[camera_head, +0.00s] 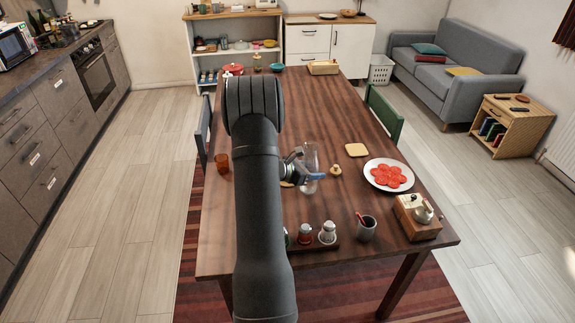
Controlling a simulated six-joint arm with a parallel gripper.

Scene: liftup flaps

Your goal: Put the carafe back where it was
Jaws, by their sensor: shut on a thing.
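The clear glass carafe (311,157) is upright over the middle of the wooden table. My gripper (309,176) is shut on its lower part, and my arm comes in from the front. I cannot tell whether the carafe's base touches the table. A small tan stopper-like piece (335,170) stands just right of the carafe. A pale square coaster (357,150) lies bare farther right. A tan edge of another flat thing (287,184) shows beside my arm, mostly hidden by it.
A plate of red slices (388,175) and a wooden box with a metal pot (417,216) are at the right. Shakers (327,233) on a tray and a dark cup (366,228) stand at the front. An amber glass (222,163) is at the left.

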